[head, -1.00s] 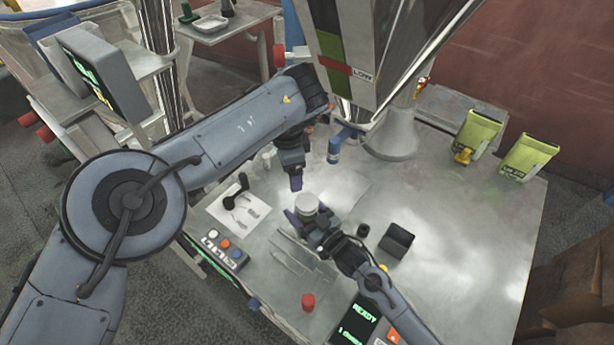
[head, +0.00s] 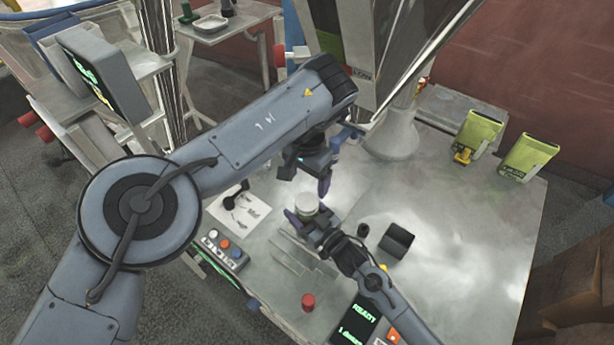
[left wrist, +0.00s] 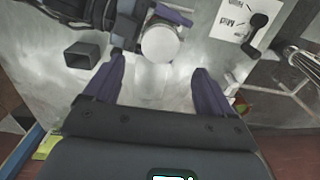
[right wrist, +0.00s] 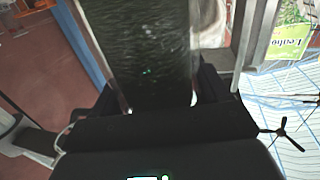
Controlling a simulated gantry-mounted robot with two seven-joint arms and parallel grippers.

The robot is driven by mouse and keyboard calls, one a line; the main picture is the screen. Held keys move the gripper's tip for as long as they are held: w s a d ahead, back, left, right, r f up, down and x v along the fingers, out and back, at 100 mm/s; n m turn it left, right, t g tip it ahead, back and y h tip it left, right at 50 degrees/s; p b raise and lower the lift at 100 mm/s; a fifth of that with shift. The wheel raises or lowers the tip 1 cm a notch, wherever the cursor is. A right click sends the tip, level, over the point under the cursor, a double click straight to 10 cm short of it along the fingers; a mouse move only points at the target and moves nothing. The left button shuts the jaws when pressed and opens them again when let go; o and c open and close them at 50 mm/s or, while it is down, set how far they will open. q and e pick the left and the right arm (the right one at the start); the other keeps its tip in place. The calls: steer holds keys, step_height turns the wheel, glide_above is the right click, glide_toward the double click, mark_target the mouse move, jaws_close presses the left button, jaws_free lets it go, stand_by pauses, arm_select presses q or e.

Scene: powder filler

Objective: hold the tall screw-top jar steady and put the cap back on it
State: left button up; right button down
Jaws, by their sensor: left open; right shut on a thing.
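The tall jar (head: 306,209) stands on the bench in the head view, with a pale round top and a greenish body. My right gripper (head: 308,221) is shut on its body; in the right wrist view the jar's dark, glassy side (right wrist: 140,55) fills the space between the fingers. In the left wrist view a smooth pale disc (left wrist: 160,43) tops the jar and looks like the cap; how firmly it sits cannot be told. My left gripper (head: 322,184) is open and empty above the jar, its fingertips (left wrist: 160,65) apart, just short of the disc.
A dark open box (head: 397,240) stands right of the jar. A red cylinder (head: 308,301) is near the front edge, and a button box (head: 224,250) and a printed sheet (head: 240,212) lie to the left.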

mark_target(307, 201)
arm_select(q)
steer(key=shift+f, duration=4)
steer(key=c, duration=1.1)
steer(key=m, duration=0.6)
steer(key=shift+m, duration=0.4)
steer(key=m, duration=1.8)
steer(key=shift+m, duration=0.4)
steer(key=o, duration=1.2)
steer(key=shift+f, duration=0.1)
